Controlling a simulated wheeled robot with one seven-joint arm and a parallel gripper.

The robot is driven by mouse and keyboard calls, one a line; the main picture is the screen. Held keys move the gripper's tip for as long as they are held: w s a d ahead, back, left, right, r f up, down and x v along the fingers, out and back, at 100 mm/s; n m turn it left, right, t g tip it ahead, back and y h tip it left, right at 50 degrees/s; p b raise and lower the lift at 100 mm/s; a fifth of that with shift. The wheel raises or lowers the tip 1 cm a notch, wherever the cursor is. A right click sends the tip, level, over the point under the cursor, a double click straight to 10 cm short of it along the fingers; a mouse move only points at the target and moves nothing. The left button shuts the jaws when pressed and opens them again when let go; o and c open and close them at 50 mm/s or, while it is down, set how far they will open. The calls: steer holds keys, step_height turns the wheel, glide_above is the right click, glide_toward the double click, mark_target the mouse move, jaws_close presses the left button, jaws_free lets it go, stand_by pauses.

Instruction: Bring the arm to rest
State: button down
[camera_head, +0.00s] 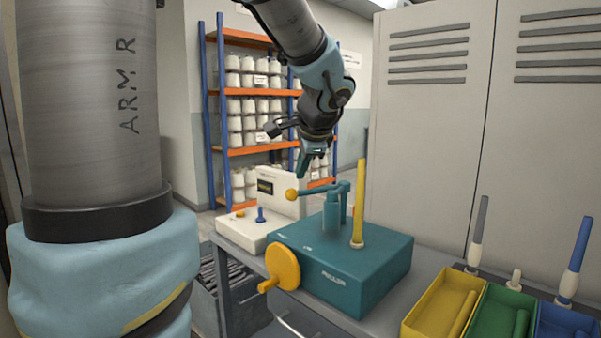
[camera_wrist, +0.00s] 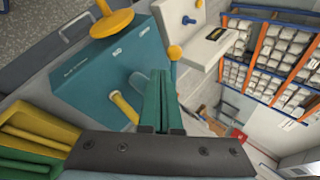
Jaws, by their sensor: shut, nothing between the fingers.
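My gripper (camera_head: 305,165) hangs from the arm above the back left of the teal winder box (camera_head: 350,277), pointing down, with its green fingers together and nothing between them. In the wrist view the shut fingers (camera_wrist: 160,78) reach over the teal box (camera_wrist: 108,72). In the head view they are close to the teal lever with a yellow ball (camera_head: 291,194); I cannot tell if they touch it. A tall yellow bobbin (camera_head: 359,200) stands upright on the box, to the right of the gripper.
A yellow crank wheel (camera_head: 283,266) is on the box front. A white device (camera_head: 240,229) stands left of it. Yellow (camera_head: 424,300), green (camera_head: 484,325) and blue bins are at right, with upright spindles behind. A shelf of white spools (camera_head: 210,95) and grey lockers (camera_head: 430,130) stand behind.

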steer(key=shift+f, duration=0.1)
steer(key=s+a+f+n+g+h, duration=0.1)
steer(key=s+a+f+n+g, duration=0.2)
steer(key=s+f+n, duration=0.4)
steer(key=s+a+f+n+g+h, duration=0.1)
steer(key=s+a+f+n+g, duration=0.2)
steer(key=f, duration=0.9)
steer(key=s+a+n, duration=0.3)
steer(key=s+n, duration=0.1)
steer(key=shift+s+a+f, duration=0.2)
steer(key=shift+s+f, duration=0.1)
steer(key=shift+s, duration=0.05)
